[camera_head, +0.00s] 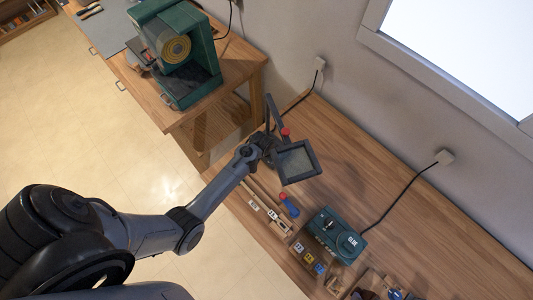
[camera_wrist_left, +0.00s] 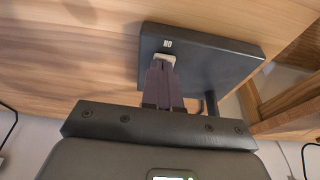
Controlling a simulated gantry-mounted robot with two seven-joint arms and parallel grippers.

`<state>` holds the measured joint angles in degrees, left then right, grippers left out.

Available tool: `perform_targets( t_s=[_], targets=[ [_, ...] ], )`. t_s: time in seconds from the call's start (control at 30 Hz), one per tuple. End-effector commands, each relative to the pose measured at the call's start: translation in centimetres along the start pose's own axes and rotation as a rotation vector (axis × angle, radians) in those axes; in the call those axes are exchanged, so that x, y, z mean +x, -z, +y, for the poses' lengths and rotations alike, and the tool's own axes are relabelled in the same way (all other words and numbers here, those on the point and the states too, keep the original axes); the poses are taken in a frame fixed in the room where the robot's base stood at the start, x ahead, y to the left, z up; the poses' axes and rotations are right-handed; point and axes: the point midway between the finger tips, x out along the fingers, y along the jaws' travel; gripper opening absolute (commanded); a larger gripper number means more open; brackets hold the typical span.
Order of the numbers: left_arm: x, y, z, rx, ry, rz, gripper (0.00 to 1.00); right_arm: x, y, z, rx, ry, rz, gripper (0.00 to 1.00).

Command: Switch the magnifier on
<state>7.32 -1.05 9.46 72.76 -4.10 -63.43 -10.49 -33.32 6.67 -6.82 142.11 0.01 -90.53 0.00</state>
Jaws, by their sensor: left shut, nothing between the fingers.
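The magnifier has a square dark-framed lens (camera_head: 297,161) and a jointed stand with red knobs, on the wooden bench in the head view. In the left wrist view its dark base (camera_wrist_left: 215,58) carries a pale switch (camera_wrist_left: 164,57) beside an upside-down ON mark. My left gripper (camera_wrist_left: 163,70) is shut and empty, with its fingertips right at the switch. They seem to touch it, but I cannot be sure. In the head view my left arm reaches in beside the stand, and its fingertips are not clearly visible. The switch is hidden there. My right gripper is not in view.
A teal device (camera_head: 337,236) with a cable stands on the bench, near a blue-and-red tool (camera_head: 289,205) and several small labelled blocks. A green machine (camera_head: 179,52) stands on the other table. The bench right of the magnifier is largely clear.

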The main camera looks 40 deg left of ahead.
Motion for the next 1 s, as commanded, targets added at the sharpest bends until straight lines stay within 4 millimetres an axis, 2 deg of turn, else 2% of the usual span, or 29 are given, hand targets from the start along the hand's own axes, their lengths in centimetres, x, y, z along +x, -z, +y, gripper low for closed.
perform_targets(
  t_s=[0.03,0.1,0.17,0.77,1.0],
  targets=[
    [0.6,-0.3,0.5,0.007,-0.004,0.033,0.0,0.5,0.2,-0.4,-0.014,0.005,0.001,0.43],
    [0.1,-0.7,-0.4,-0.009,0.002,0.035,0.0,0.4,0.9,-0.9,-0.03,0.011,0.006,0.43],
    [0.1,-0.7,-0.4,-0.007,0.003,0.033,0.0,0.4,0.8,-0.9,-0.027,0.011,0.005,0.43],
    [0.1,1.1,-0.1,-0.002,0.0,0.033,0.0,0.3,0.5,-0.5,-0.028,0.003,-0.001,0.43],
    [0.1,1.2,-0.2,-0.003,0.001,0.033,0.0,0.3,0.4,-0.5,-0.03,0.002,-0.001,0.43]
  ],
)
